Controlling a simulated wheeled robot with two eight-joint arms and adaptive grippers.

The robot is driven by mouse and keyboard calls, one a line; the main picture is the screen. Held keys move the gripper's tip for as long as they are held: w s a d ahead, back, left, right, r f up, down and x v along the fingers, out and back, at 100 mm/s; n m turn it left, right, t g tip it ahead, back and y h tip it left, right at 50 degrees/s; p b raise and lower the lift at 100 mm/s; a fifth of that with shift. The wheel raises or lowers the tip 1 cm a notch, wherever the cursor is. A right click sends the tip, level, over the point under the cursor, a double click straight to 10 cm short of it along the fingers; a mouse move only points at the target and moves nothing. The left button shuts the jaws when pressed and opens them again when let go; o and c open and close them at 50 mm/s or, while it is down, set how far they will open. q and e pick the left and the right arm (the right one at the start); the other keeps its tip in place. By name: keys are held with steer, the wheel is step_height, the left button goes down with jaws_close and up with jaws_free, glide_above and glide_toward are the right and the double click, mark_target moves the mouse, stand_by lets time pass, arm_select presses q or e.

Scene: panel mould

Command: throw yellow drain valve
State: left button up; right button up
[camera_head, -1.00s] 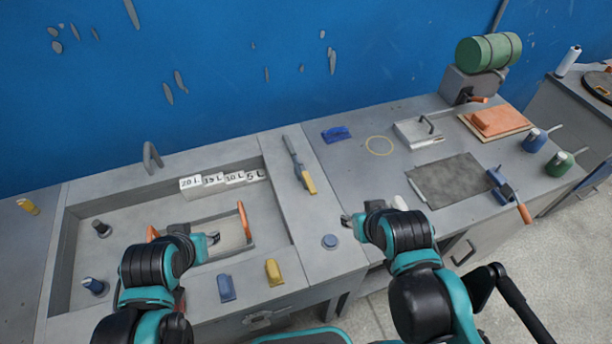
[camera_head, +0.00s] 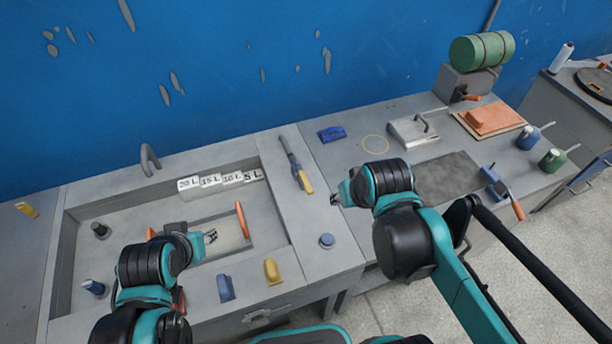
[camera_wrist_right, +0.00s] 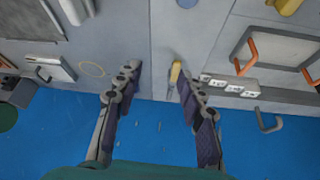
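A yellow lever-like block (camera_head: 272,271) stands on the front ledge, right of a blue one (camera_head: 226,288). The yellow one also shows at the top edge of the right wrist view (camera_wrist_right: 287,5). A grey rod with a yellow handle (camera_head: 304,181) lies on the strip right of the basin; its handle (camera_wrist_right: 176,72) shows in the wrist view. I cannot tell for sure which yellow part is the drain valve. My right gripper (camera_head: 335,200) is open and empty, above the strip's right side, near the yellow handle. My left gripper (camera_head: 209,237) is over the basin, its fingers seemingly apart and empty.
The basin (camera_head: 65,240) holds white volume labels (camera_head: 220,181) and an orange-handled tool (camera_head: 240,220). A round blue knob (camera_head: 326,241) sits below my right gripper. A blue item (camera_head: 331,134), a metal trowel (camera_head: 412,131) and a dark mat (camera_head: 450,178) are on the right bench.

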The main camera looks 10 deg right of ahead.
steer(key=w+a+n+g+p, duration=0.1)
steer(key=w+a+g+p, duration=0.2)
steer(key=w, duration=0.7)
steer(key=g+p, duration=0.2)
glide_above(307, 183)
step_height(307, 183, down, 6)
steer(key=shift+w+f+n+g, duration=0.1)
steer(key=shift+f+n+g, duration=0.2)
steer(key=shift+f+n, duration=0.15)
step_height(307, 183, down, 7)
steer(key=shift+f+b, duration=0.15)
steer(key=shift+b, duration=0.85)
jaws_close()
